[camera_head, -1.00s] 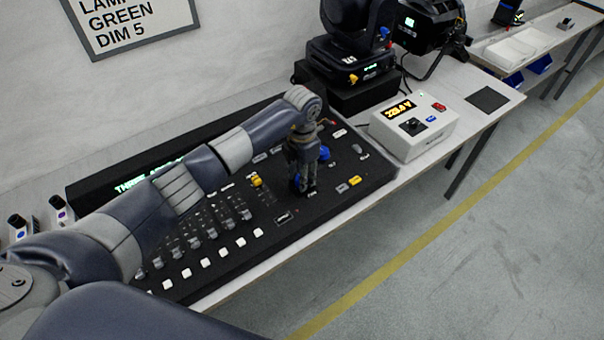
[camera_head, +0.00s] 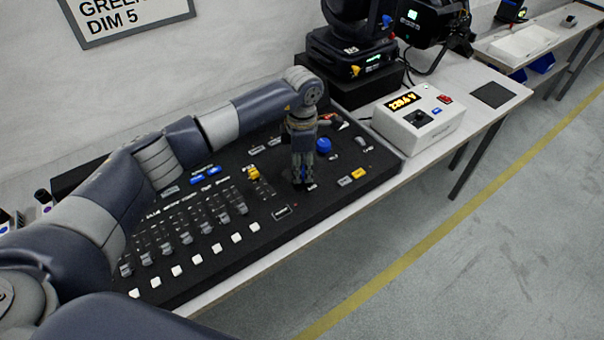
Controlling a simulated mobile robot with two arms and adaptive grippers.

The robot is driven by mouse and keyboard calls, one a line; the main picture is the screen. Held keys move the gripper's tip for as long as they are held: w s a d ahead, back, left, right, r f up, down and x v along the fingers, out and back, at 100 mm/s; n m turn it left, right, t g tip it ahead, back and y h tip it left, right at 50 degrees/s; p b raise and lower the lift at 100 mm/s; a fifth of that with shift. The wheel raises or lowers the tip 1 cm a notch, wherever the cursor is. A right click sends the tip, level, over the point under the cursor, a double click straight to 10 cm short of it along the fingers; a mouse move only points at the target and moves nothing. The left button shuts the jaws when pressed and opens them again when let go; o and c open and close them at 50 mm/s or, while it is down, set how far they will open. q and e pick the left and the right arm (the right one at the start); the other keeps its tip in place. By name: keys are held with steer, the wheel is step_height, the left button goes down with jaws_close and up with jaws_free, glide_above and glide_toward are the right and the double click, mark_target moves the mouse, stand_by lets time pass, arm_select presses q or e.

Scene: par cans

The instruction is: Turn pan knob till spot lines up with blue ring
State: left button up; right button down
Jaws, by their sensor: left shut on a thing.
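My left gripper (camera_head: 302,181) points straight down onto the black lighting console (camera_head: 250,232). It is shut on a knob on the console's right part, taken to be the pan knob. The fingers hide nearly all of that knob, so its pointer cannot be read. Another blue knob (camera_head: 323,145) stands free just behind and to the right of the gripper. A dark moving-head light (camera_head: 352,52) stands on a black box behind the console. Neither the light spot nor the blue ring shows in this view. My right gripper is not in view.
A white meter box (camera_head: 418,122) with an orange display stands right of the console. A yellow button (camera_head: 358,174) lies right of the gripper. Several faders and white buttons fill the console's left part. A framed sign (camera_head: 120,15) hangs on the wall.

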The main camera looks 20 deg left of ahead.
arm_select(q)
steer(key=shift+f+m+b, duration=0.15)
steer(key=shift+m+b, duration=1.7)
steer(key=shift+m, duration=0.25)
steer(key=o, duration=1.1)
